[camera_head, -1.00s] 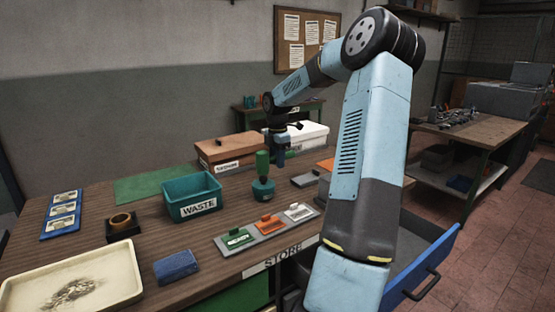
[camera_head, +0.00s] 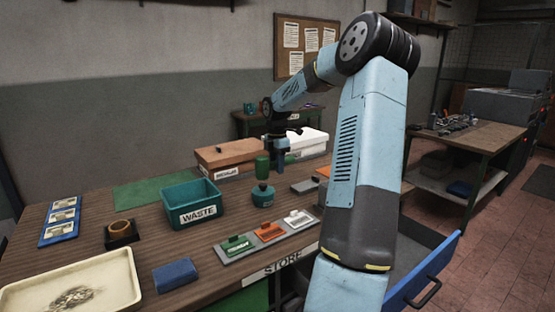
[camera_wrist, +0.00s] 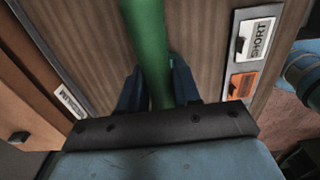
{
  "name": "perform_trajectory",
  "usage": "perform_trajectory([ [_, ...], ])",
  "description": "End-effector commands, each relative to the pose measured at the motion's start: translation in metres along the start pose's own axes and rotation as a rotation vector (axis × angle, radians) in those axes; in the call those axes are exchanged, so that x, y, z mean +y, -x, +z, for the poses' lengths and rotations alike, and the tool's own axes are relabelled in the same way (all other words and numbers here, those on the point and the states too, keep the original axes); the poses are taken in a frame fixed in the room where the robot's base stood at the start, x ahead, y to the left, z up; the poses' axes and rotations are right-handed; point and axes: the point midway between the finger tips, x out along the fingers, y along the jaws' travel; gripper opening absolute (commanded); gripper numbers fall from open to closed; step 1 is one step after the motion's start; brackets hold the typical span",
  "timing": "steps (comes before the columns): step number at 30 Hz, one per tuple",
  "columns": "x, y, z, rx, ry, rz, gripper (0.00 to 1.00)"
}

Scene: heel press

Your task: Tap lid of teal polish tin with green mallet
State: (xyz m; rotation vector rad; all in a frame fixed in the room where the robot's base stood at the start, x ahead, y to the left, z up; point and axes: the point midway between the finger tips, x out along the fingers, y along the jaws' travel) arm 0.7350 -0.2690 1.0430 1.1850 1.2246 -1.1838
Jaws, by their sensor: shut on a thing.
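The teal polish tin (camera_head: 263,198) stands on the bench just right of the waste bin, with its lid on top. The green mallet (camera_head: 262,167) shows upright directly above the lid in the head view. I cannot tell whether it touches the lid. My gripper (camera_wrist: 158,85) is shut on the mallet, whose green length (camera_wrist: 147,35) runs between the two dark fingers in the wrist view. In the head view my gripper (camera_head: 281,160) is just right of the mallet. The tin cannot be made out in the wrist view.
The teal waste bin (camera_head: 190,205) stands close left of the tin. A grey rack with green, orange and white labelled tags (camera_head: 268,233) lies in front. Brown and white boxes (camera_head: 227,154) stand behind. An open blue drawer (camera_head: 425,275) juts out at right.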

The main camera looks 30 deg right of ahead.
Motion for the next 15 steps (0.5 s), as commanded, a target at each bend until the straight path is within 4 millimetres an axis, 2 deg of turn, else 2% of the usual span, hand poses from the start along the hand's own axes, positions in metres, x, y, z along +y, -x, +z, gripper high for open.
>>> perform_trajectory([
  [1,0.000,-0.011,-0.001,0.001,0.002,-0.003,0.00],
  [4,0.000,-0.024,0.000,0.000,0.001,-0.001,0.00],
  [11,0.001,-0.018,0.000,-0.001,0.000,0.002,0.00],
  [15,0.001,-0.004,0.000,-0.002,-0.001,0.002,0.00],
])
